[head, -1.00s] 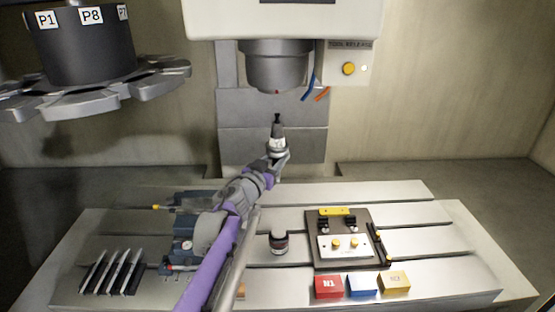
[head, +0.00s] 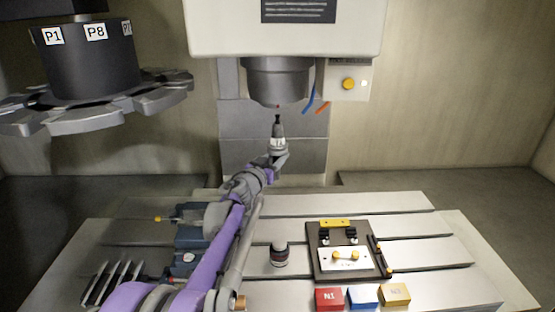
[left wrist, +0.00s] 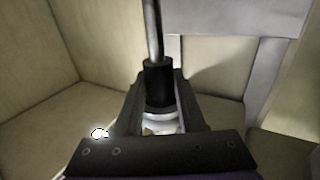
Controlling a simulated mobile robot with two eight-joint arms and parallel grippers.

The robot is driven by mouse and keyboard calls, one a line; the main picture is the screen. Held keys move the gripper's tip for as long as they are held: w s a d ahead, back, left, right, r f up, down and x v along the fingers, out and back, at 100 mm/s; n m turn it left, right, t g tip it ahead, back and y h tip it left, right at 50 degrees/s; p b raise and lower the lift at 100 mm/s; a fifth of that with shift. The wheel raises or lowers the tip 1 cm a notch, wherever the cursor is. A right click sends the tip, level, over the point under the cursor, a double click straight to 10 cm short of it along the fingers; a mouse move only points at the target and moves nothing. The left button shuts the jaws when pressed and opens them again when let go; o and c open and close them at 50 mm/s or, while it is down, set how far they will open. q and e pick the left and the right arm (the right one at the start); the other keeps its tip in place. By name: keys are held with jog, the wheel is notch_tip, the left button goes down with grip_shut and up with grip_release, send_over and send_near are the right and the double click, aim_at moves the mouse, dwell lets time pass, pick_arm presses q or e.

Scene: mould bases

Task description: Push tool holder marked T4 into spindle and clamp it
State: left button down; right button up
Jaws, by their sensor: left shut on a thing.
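The tool holder (head: 278,137) stands upright in my left gripper (head: 277,153), its narrow dark end up. Its marking is too small to read. The spindle (head: 277,82) hangs from the machine head above it, and a gap separates the two. In the left wrist view my left gripper (left wrist: 158,115) is shut on the holder's dark body (left wrist: 158,85), with a thin metal rod rising from it. A yellow button (head: 348,84) sits on the box right of the spindle. My right gripper is not in view.
A tool carousel (head: 95,95) with P labels hangs at upper left. On the slotted table are another holder (head: 279,254), a fixture plate (head: 315,262), red, blue and yellow blocks (head: 329,299), and a vise (head: 190,240). Blue and orange hoses hang beside the spindle.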

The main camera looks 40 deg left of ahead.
pick_arm(q)
jog(key=shift+w+a+r+p, duration=0.25)
jog(key=shift+w+a+r, duration=0.25)
jog(key=shift+r, duration=0.25)
jog(key=shift+w+a+r+p, duration=0.2)
jog(key=shift+w+a+r, duration=0.25)
jog(key=shift+r, duration=0.3)
jog(key=shift+d+r, duration=0.1)
jog(key=shift+r, duration=1.7)
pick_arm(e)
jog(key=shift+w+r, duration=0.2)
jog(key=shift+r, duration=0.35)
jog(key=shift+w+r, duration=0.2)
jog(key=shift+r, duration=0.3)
pick_arm(q)
jog(key=shift+b, duration=0.3)
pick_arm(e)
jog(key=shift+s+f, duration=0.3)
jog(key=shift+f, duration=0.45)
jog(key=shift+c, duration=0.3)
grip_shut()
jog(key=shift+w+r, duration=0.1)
